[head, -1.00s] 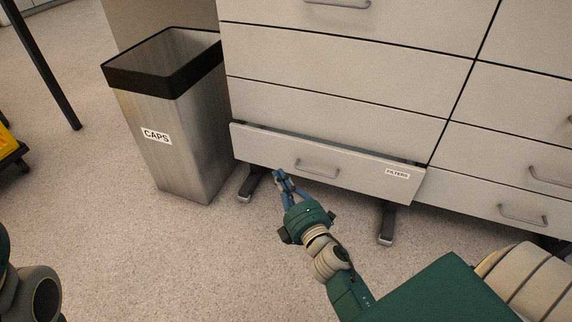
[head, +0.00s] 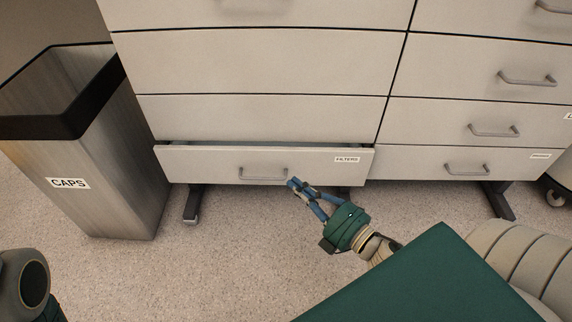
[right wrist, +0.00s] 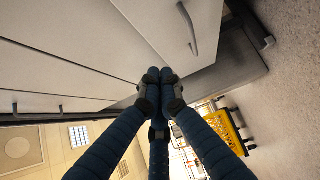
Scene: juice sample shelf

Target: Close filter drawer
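The filter drawer (head: 215,163) is the bottom drawer of the left column, with a FILTERS label at its right end. It stands slightly open; a dark gap shows along its top edge. Its grey bar handle (head: 263,174) is at the middle of its front. My right gripper (head: 296,184) has blue fingers and is just right of the handle, by the drawer front's lower edge. In the right wrist view its fingertips (right wrist: 160,75) are together with nothing between them, and the drawer handle (right wrist: 188,30) shows beyond. Whether they touch the drawer I cannot tell. My left gripper is out of view.
A metal bin (head: 105,170) labelled CAPS stands left of the cabinet. Other drawers (head: 260,62) above and to the right look shut. Cabinet feet (head: 193,205) stand below. Speckled floor (head: 235,260) is clear in front. A yellow cart (right wrist: 225,128) shows in the right wrist view.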

